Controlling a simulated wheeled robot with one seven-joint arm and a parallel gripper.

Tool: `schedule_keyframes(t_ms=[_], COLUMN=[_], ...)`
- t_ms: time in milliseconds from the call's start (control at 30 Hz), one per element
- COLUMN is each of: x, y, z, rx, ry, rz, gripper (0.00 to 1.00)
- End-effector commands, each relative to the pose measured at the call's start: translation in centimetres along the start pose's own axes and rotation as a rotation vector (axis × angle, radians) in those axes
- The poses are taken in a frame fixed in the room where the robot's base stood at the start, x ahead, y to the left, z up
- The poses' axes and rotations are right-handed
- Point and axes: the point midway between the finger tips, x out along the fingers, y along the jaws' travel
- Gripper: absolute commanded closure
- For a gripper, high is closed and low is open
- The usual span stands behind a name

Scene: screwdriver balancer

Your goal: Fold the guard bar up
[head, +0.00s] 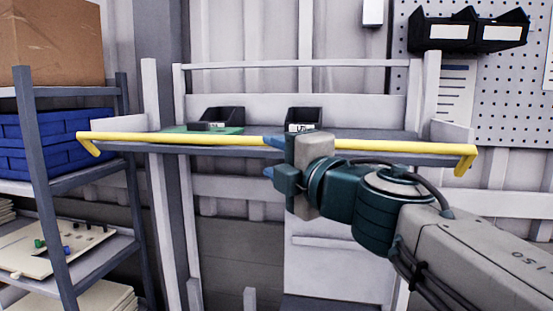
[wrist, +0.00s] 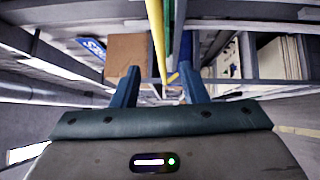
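The yellow guard bar (head: 400,146) runs level across the front of the grey workbench (head: 200,148), with a short bent arm at each end. My gripper (head: 270,157) is at the middle of the bar and hides a short piece of it. In the head view its upper finger is at bar height and its lower finger is below the bar. In the wrist view the bar (wrist: 156,35) appears between the two spread fingers of my gripper (wrist: 160,68). The fingers are open; I cannot tell whether one touches the bar.
Two black bins (head: 304,117) (head: 222,116) and a green mat (head: 200,130) are on the bench. A grey shelf rack (head: 45,150) with blue crates (head: 60,150) and a cardboard box (head: 50,40) stands at left. A pegboard (head: 500,90) with black bins hangs at right.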

Motion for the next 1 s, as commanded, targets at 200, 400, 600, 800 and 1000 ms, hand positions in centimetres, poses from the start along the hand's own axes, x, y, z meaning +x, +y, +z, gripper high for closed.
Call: schedule_keyframes(t_ms=[200,400,600,800,1000], x=[0.0,-0.2,-0.8,-1.6,-2.3], y=[-0.1,-1.8,-3.6,-5.2,-6.0], z=[0.0,-0.7,-1.6,-2.5,-3.0], rx=[-0.002,-0.044,-0.126,-0.203,-0.262], ry=[0.000,0.010,0.016,0.014,0.006], rz=[0.002,0.046,0.130,0.208,0.266], gripper=[0.85,1.00,1.00,1.00,1.00])
